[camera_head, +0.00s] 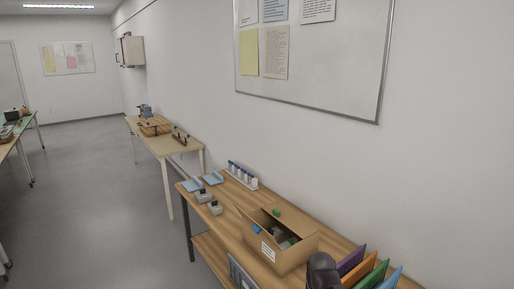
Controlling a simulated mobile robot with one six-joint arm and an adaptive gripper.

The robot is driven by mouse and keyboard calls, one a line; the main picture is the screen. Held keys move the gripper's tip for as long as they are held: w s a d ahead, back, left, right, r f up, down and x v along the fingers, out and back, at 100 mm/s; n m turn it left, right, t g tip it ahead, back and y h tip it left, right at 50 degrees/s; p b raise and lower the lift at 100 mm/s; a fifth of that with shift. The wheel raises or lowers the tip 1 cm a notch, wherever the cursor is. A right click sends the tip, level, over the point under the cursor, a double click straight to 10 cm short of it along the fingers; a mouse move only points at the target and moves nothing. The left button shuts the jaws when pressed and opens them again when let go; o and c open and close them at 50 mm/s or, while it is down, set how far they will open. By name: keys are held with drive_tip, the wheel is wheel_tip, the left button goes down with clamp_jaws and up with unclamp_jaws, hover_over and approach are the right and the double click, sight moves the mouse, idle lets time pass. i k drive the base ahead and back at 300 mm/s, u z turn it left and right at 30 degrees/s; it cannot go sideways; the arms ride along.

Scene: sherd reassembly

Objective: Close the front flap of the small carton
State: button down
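The small brown carton (292,262) stands on the wooden bench at the lower middle of the head view. Its top is open, with a flap standing out at the left side. Grey and green items show inside. A white label (268,251) is on its near left face. I cannot tell clearly which edge is the front flap or how each flap is folded. A dark rounded part, which looks like part of my arm, is at the bottom, just right of the carton. My gripper's fingers do not show.
The bench (232,222) also holds a white rack with blue-capped tubes (242,176), small grey items (215,208), blue trays (213,179) and upright coloured folders (362,272) right of the carton. The wall is close behind. Another table (170,145) stands beyond; open floor lies left.

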sight(256, 228)
drive_tip(key=z, duration=0.25)
drive_tip(key=k, duration=1.25)
drive_tip(key=u, duration=0.4)
drive_tip(key=i, duration=1)
drive_tip(key=u, duration=0.05)
